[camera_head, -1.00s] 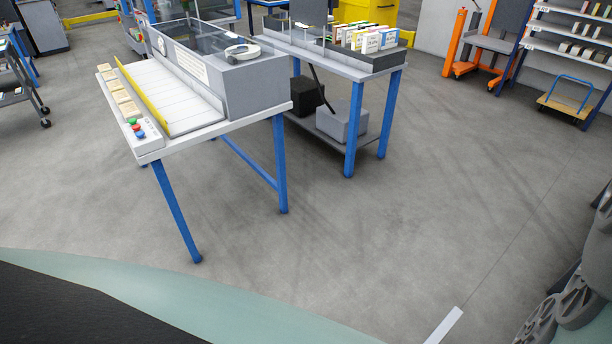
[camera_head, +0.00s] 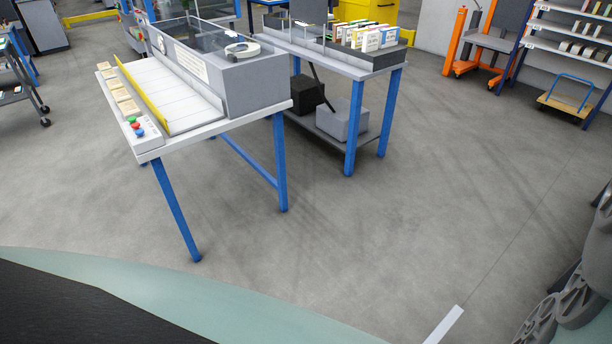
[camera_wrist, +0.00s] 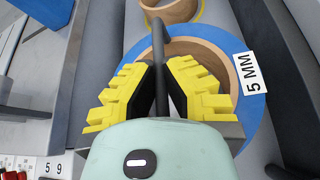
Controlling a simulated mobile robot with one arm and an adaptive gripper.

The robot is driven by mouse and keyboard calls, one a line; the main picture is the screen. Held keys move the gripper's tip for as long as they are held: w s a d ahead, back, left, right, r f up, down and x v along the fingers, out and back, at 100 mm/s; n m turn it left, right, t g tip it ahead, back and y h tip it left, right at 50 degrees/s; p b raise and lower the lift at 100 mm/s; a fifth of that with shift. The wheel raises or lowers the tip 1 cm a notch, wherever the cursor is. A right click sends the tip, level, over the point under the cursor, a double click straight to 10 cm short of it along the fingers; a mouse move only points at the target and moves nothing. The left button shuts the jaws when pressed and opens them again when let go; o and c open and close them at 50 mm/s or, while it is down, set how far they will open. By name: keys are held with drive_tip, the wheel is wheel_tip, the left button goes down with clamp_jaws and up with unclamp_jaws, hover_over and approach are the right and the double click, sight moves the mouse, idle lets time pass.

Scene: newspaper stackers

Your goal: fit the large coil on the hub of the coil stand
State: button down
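In the wrist view a large blue coil (camera_wrist: 220,58) with a brown cardboard core (camera_wrist: 232,75) lies under my gripper (camera_wrist: 160,68). A white label on it reads "5 MM" (camera_wrist: 250,72). My gripper's two yellow-and-dark fingers stand over the core's opening. A dark grey post (camera_wrist: 158,35) shows between the fingers; whether they touch it or the core wall is unclear. Fingers and palm hide the lower part of the coil. I cannot tell whether the post is the stand's hub. My gripper is outside the head view.
A second cardboard core (camera_wrist: 172,12) shows at the wrist view's top. In the head view a white table (camera_head: 195,135) on blue legs carries a grey machine. A grey bench (camera_head: 335,68) stands behind it. Grey spoked discs (camera_head: 580,300) are at lower right. Open floor (camera_head: 400,230) lies between.

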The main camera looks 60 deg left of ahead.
drive_tip(key=shift+w+f+b, duration=0.2)
drive_tip(key=shift+f+b, duration=1.55)
drive_tip(key=shift+f, duration=0.45)
idle(0.8)
drive_tip(key=c, duration=1.2)
unclamp_jaws()
drive_tip(key=shift+o, duration=0.7)
drive_tip(key=shift+f, duration=0.2)
drive_tip(key=shift+v, duration=6)
wheel_tip(320, 180, up, 7)
drive_tip(key=p, duration=0.7)
drive_tip(key=shift+r, duration=0.25)
drive_tip(key=shift+f, duration=0.1)
